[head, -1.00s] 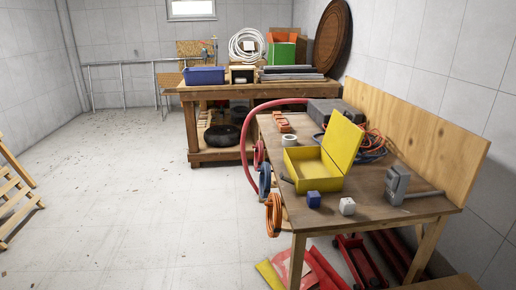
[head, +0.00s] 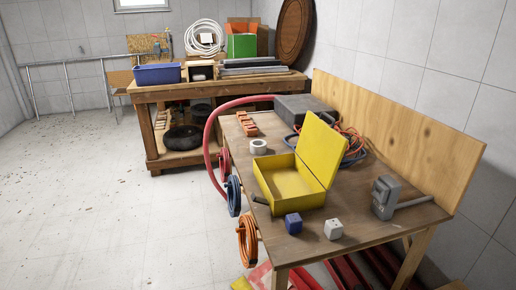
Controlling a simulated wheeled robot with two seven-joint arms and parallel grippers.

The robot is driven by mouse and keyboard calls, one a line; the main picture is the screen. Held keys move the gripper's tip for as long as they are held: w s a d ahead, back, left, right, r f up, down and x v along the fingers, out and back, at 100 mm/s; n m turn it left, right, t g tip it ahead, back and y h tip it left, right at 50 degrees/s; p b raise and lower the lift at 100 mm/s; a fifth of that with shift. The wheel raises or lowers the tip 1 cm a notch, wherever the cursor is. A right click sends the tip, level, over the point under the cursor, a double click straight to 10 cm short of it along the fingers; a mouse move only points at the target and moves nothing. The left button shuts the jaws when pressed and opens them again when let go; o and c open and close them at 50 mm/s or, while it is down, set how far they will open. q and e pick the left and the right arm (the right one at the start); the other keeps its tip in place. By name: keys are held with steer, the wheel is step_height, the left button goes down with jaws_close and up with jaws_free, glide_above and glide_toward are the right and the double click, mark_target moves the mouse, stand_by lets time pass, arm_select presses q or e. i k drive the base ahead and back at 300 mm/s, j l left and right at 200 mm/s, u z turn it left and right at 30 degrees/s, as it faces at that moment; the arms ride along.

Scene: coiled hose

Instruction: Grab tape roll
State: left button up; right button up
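A white tape roll (head: 259,147) lies on the near wooden table (head: 340,220), toward its left edge. It sits just behind an open yellow box (head: 291,185) and in front of some orange-brown blocks (head: 247,124). Nothing covers the roll from this view. Neither of my grippers shows in the head view.
A blue cube (head: 293,223), a white cube (head: 333,229) and a grey tool (head: 386,197) stand along the table's front. Coiled hoses hang at its left side, including an orange one (head: 247,243). A second workbench (head: 150,97) stands behind. The floor at left (head: 90,210) is clear.

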mark_target(257, 147)
steer(key=i+j+z, duration=0.1)
steer(key=i+j, duration=0.15)
steer(key=i+j+z, duration=0.1)
steer(key=i+j, duration=0.15)
steer(key=j, duration=0.25)
steer(key=i+j+z, duration=0.1)
steer(key=i+j, duration=0.35)
steer(key=j, duration=0.35)
steer(key=i+j+z, duration=0.15)
steer(key=j, duration=0.25)
steer(key=i, duration=0.1)
